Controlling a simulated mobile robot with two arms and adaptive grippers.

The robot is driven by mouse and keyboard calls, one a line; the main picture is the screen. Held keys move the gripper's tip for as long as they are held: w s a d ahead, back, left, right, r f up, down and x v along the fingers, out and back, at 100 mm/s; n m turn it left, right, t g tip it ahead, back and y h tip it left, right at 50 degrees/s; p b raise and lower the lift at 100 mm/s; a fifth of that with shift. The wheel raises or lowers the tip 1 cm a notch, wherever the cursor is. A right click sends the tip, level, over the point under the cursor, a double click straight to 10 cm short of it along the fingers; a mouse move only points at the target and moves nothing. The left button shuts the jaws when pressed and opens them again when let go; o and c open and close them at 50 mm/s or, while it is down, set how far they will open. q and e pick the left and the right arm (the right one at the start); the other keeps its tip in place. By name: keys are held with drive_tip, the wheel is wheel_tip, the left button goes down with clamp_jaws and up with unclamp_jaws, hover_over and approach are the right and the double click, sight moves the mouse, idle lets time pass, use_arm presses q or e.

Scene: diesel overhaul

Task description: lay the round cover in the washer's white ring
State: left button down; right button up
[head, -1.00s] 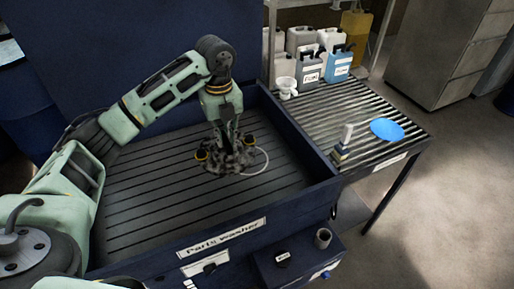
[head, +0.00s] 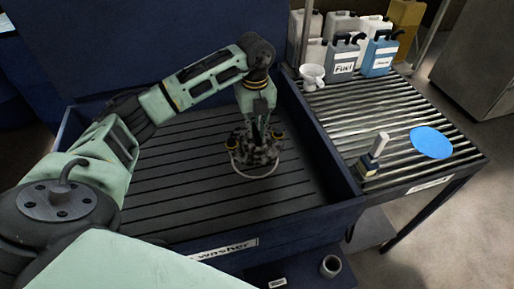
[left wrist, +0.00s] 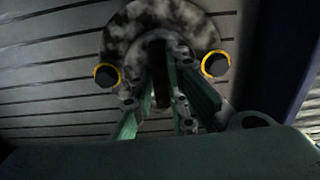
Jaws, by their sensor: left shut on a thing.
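The round cover (head: 243,155) is mottled grey and black, with two yellow-ringed dark knobs at its sides. My left gripper (head: 260,142) points down and is shut on the middle of the cover. In the left wrist view the cover (left wrist: 205,38) lies beyond the fingers (left wrist: 160,85) of my left gripper. The white ring (head: 255,176) is in the parts washer (head: 160,215); its near arc shows just below the cover, and the rest is hidden behind it. I cannot tell whether the cover touches the ring. My right gripper is not in view.
The washer's slatted floor is clear around the cover, with a raised blue wall (head: 325,150) at right. Beyond it, a slatted table (head: 400,112) holds several jugs (head: 343,58), a white funnel (head: 312,76), a blue disc (head: 431,142) and a brush-like tool (head: 372,157).

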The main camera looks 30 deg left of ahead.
sight(255, 144)
use_arm(q)
wheel_tip(255, 144, down, 2)
drive_tip(key=shift+s+f, duration=0.1)
drive_tip(key=shift+s, duration=0.05)
wheel_tip(255, 144, down, 3)
drive_tip(key=shift+f+p, duration=0.2)
drive_tip(key=shift+p, duration=0.35)
drive_tip(key=shift+f, duration=0.45)
drive_tip(key=shift+f, duration=0.1)
drive_tip(key=c, duration=1.7)
unclamp_jaws()
